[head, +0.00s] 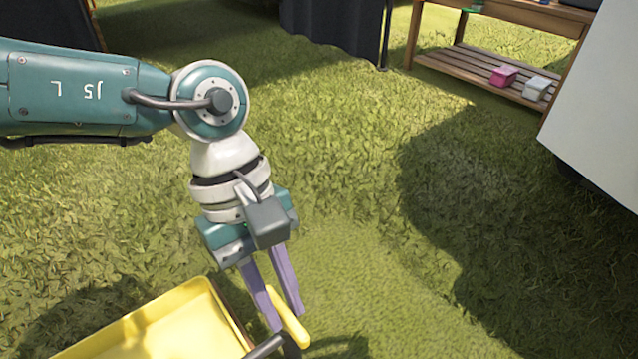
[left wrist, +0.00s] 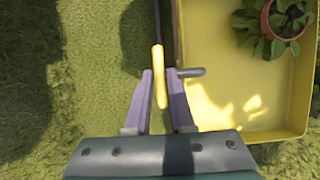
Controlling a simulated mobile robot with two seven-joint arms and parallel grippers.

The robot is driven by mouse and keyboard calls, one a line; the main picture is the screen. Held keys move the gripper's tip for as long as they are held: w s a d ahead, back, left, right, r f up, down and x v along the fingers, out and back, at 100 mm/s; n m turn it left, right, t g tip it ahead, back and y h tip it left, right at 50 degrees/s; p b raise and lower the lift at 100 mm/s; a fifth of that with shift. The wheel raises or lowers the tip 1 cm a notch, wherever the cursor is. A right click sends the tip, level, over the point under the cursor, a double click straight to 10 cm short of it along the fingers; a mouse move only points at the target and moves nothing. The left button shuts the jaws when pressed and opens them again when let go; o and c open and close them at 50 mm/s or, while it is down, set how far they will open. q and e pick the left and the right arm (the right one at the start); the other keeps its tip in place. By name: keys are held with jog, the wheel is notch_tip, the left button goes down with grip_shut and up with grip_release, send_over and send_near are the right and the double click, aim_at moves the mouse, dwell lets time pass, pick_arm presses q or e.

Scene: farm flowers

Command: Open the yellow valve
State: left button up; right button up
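A yellow bar-shaped handle (head: 290,320) shows at the bottom of the head view, beside a yellow tray. I cannot tell whether it is the yellow valve; no other valve is recognisable. My left gripper (head: 287,320) points down with its two purple fingers apart, one on each side of the handle. Firm contact is not clear. My right gripper is not in view.
The yellow tray (head: 150,325) lies left of the handle and holds a potted plant (left wrist: 283,22). A short dark grey bar (left wrist: 192,72) juts out near the right fingertip. A wooden shelf (head: 480,65) stands far back right.

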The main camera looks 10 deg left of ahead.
pick_arm(q)
grip_shut()
dwell(0.3)
jog(key=n+p, duration=0.1)
jog(key=n+t+p, duration=0.1)
jog(key=n+p, duration=0.1)
jog(key=shift+s+r+h, duration=0.1)
jog(key=shift+r+h, duration=0.1)
jog(key=shift+h, duration=0.2)
jog(key=n+t+p, duration=0.1)
jog(key=n+p, duration=0.2)
jog(key=n+t+p, duration=0.1)
jog(key=n+p, duration=0.2)
jog(key=p, duration=0.1)
jog(key=n+t+p, duration=0.1)
jog(key=n+p, duration=0.2)
jog(key=n, duration=0.1)
jog(key=shift+s+t, duration=0.3)
jog(key=shift+t, duration=0.1)
jog(key=n+t+p, duration=0.1)
jog(key=n+p, duration=0.1)
jog(key=shift+d+n+y, duration=0.1)
jog(key=shift+n+y, duration=0.2)
jog(key=shift+f+n+y+p, duration=0.15)
jog(key=shift+n+y+p, duration=0.35)
jog(key=shift+n, duration=0.4)
jog(key=shift+f+n+t, duration=0.1)
jog(key=shift+n+t, duration=0.2)
jog(key=shift+n, duration=0.1)
